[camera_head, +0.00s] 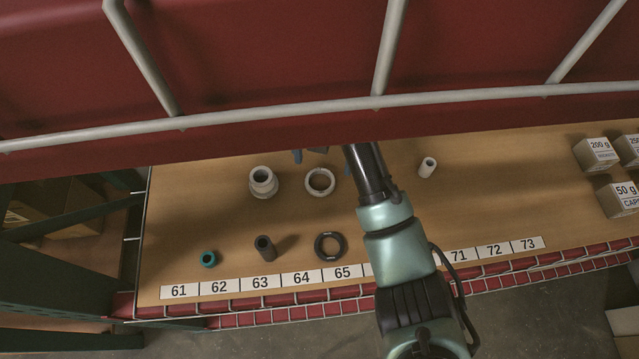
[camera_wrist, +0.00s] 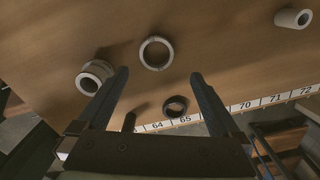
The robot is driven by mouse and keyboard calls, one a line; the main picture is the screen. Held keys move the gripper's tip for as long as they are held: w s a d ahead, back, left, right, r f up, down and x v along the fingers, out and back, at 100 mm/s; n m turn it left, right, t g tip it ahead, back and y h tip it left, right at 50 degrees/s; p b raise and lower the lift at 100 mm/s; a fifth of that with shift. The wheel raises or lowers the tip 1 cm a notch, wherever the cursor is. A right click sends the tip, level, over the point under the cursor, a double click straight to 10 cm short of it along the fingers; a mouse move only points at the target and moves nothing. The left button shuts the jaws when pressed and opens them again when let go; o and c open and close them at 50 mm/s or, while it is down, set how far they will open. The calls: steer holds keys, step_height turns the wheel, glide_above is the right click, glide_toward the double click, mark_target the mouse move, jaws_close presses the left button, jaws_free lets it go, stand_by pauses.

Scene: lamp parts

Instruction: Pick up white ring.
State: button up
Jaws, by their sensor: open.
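The white ring (camera_head: 309,188) lies flat on the wooden shelf, right of a white stepped collar (camera_head: 263,186). In the wrist view the white ring (camera_wrist: 142,54) lies just beyond the fingertips, sideways between them. My gripper (camera_head: 322,159) is partly hidden behind the red beam in the head view; its blue-grey fingertips show just behind the ring. In the wrist view my gripper (camera_wrist: 160,73) has its two fingers wide apart with nothing between the tips. The height of the fingers above the ring is hard to tell.
A black ring (camera_head: 319,249), dark tube (camera_head: 265,246) and teal ring (camera_head: 203,259) stand nearer the numbered labels. A small white cylinder (camera_head: 426,170) stands right of my arm. White boxes (camera_head: 596,154) are far right. A red beam (camera_head: 250,145) crosses above the shelf.

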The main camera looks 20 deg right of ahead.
mark_target(319, 186)
step_height(319, 186, down, 3)
steer(key=shift+r+b, duration=0.2)
steer(key=shift+b, duration=0.45)
steer(key=shift+w+a+f+b, duration=0.1)
steer(key=shift+f+b, duration=0.1)
steer(key=shift+f, duration=0.65)
steer(key=shift+a+f+b, duration=0.1)
steer(key=shift+f+b, duration=0.05)
steer(key=shift+f, duration=0.75)
steer(key=shift+w+a+f+b, duration=0.1)
steer(key=shift+f+b, duration=0.1)
steer(key=shift+f, duration=0.65)
steer(key=shift+c, duration=0.3)
steer(key=c, duration=1.2)
steer(key=shift+r, duration=0.1)
steer(key=shift+c, duration=0.2)
step_height(319, 186, up, 10)
steer(key=p, duration=0.5)
